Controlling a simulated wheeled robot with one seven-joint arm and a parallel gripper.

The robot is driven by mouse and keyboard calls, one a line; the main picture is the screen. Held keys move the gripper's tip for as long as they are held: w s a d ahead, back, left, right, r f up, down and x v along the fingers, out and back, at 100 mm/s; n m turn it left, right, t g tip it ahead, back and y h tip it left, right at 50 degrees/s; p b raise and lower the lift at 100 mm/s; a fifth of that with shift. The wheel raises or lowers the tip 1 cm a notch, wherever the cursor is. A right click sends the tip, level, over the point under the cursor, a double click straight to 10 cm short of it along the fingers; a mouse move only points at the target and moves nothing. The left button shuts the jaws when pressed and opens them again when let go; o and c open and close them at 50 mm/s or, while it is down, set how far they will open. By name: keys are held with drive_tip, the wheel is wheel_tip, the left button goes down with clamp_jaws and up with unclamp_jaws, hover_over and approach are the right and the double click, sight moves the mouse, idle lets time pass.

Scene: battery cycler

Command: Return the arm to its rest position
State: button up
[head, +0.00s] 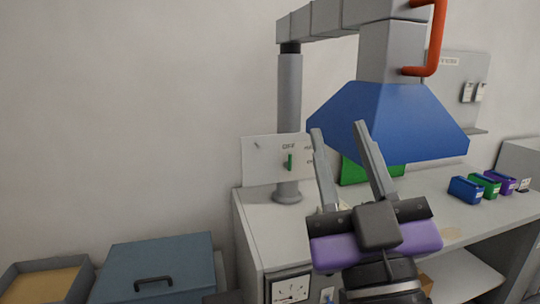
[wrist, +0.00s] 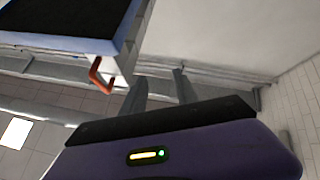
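My gripper (head: 338,129) is raised in front of the bench in the head view, its two grey fingers pointing up and apart. Nothing shows between them. The fingers also show in the wrist view (wrist: 158,80), apart and empty, against a wall and ceiling. My purple wrist body is below the fingers in both views. In the head view the fingertips overlap the lower left part of the blue hood (head: 405,120); I cannot tell how far behind them it is.
A grey post (head: 290,120) and overhead duct carry the hood, with a red handle (head: 437,40). Blue, green and purple blocks (head: 465,190) stand on the bench (head: 262,225) at right. A blue lidded box (head: 150,262) and a tray (head: 85,283) are at lower left. The upper left is bare wall.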

drive_tip(key=s+d+f+g, duration=0.15)
drive_tip(key=s+f, duration=0.25)
drive_tip(key=f, duration=0.4)
drive_tip(key=s+d+f+g+y, duration=0.1)
drive_tip(key=s+d+f, duration=0.15)
drive_tip(key=f, duration=0.55)
drive_tip(key=s+d+f+g, duration=0.1)
drive_tip(key=s+f, duration=0.3)
drive_tip(key=f, duration=0.4)
drive_tip(key=s+d+f+m+g+h, duration=0.2)
drive_tip(key=s+d+f+g, duration=0.1)
drive_tip(key=s+f, duration=0.5)
drive_tip(key=s+d+f+m+g+h, duration=0.2)
drive_tip(key=s+d+f+g, duration=0.1)
drive_tip(key=s+f, duration=0.6)
drive_tip(key=s+g, duration=0.1)
drive_tip(key=s, duration=0.3)
drive_tip(key=shift+s+d+f, duration=0.15)
drive_tip(key=shift+d+f, duration=0.1)
drive_tip(key=shift+d, duration=0.15)
